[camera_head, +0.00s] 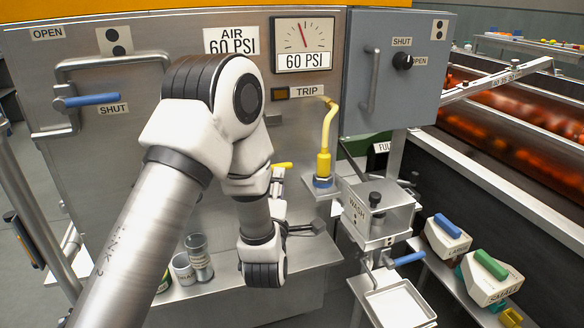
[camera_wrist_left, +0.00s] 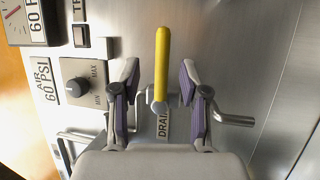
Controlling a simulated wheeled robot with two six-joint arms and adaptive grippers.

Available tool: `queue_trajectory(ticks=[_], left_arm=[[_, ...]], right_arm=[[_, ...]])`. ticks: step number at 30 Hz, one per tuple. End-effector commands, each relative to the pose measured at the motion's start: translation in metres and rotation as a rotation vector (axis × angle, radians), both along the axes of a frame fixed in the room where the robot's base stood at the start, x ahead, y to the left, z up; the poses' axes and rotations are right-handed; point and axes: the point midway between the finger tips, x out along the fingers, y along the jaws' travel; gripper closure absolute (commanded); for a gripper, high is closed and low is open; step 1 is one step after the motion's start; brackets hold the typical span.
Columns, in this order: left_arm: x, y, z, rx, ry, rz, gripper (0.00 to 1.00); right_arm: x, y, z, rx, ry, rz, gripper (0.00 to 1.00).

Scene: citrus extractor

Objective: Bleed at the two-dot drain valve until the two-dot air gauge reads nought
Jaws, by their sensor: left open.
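The drain valve's yellow lever (camera_wrist_left: 162,65) stands between the two fingers of my left gripper (camera_wrist_left: 157,92) in the left wrist view, with a gap on each side. That gripper is open. The DRAIN label (camera_wrist_left: 164,118) is partly hidden behind the valve. In the head view the lever's yellow tip (camera_head: 284,165) shows beside my left gripper (camera_head: 279,180); my arm hides most of the valve. The air gauge (camera_head: 304,40) sits on the steel panel, its needle leaning slightly left of upright, above a 60 PSI plate. My right gripper is not in view.
A two-dot plate (camera_head: 115,40) marks the door with a blue handle (camera_head: 93,99). A grey box (camera_head: 395,70) with a black knob stands right.

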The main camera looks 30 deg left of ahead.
Motion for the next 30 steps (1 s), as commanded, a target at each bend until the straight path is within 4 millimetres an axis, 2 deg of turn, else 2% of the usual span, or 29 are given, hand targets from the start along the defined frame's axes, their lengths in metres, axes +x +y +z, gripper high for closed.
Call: queue_trajectory(ticks=[9,18,19,22,30], left_arm=[[0.050,0.025,0.009,0.002,0.003,0.000,0.55],[0.056,0.028,0.010,0.003,0.008,-0.002,0.55],[0.056,0.028,0.010,0.003,0.008,-0.002,0.63],[0.056,0.028,0.010,0.003,0.009,-0.002,0.98],[0.057,0.028,0.009,0.002,0.007,-0.003,1.00]], right_arm=[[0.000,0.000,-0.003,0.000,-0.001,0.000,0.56],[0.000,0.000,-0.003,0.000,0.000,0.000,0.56],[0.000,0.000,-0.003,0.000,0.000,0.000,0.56],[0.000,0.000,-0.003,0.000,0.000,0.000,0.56],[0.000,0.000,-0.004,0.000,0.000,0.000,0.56]])
